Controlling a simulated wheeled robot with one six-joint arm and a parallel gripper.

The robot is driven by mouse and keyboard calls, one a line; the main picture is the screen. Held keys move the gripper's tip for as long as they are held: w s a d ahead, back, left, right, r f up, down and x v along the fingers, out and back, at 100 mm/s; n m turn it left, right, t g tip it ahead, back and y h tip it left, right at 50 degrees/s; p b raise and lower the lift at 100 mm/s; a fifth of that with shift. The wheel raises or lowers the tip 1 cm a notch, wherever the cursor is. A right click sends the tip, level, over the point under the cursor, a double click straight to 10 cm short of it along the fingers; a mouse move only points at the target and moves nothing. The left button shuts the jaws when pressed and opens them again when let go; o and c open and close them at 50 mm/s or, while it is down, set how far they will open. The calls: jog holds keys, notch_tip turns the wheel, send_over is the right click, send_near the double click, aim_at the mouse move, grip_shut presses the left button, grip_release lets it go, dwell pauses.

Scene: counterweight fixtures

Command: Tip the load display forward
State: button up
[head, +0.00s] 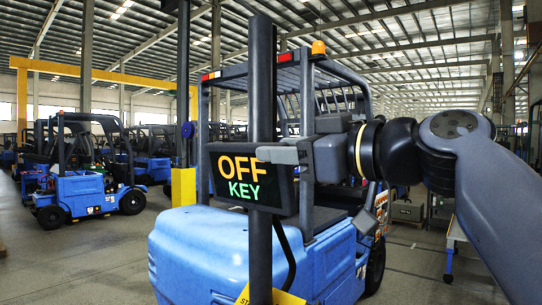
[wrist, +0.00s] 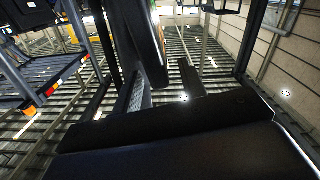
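The load display (head: 232,178) is a black panel reading "OFF" in orange and "KEY" in green. It is mounted on a dark upright post (head: 263,80) and looks close to upright. My gripper (head: 290,158) reaches in from the right at the panel's right edge, with one grey finger across its upper right front. The other finger is mostly hidden in the head view. In the wrist view my gripper (wrist: 165,88) has its fingers apart, with the panel's dark edge (wrist: 143,40) between them. A gap shows beside the right finger; contact on the left is unclear.
A blue forklift (head: 215,240) with a dark overhead guard stands directly behind the display. A cable and a yellow sign (head: 275,297) are below it. More blue trucks (head: 90,190) stand at the left, and open floor (head: 90,265) lies in front of them.

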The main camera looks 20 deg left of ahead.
aim_at(267, 143)
jog(key=b+v, duration=0.1)
jog(key=v, duration=0.6)
jog(key=shift+d+b, duration=0.3)
jog(key=shift+b, duration=0.1)
jog(key=shift+s, duration=0.1)
jog(key=p+x, duration=0.3)
jog(key=x, duration=0.8)
jog(key=shift+a+p, duration=0.1)
jog(key=shift+p, duration=0.3)
jog(key=shift+d, duration=0.2)
jog(key=shift+f, duration=0.1)
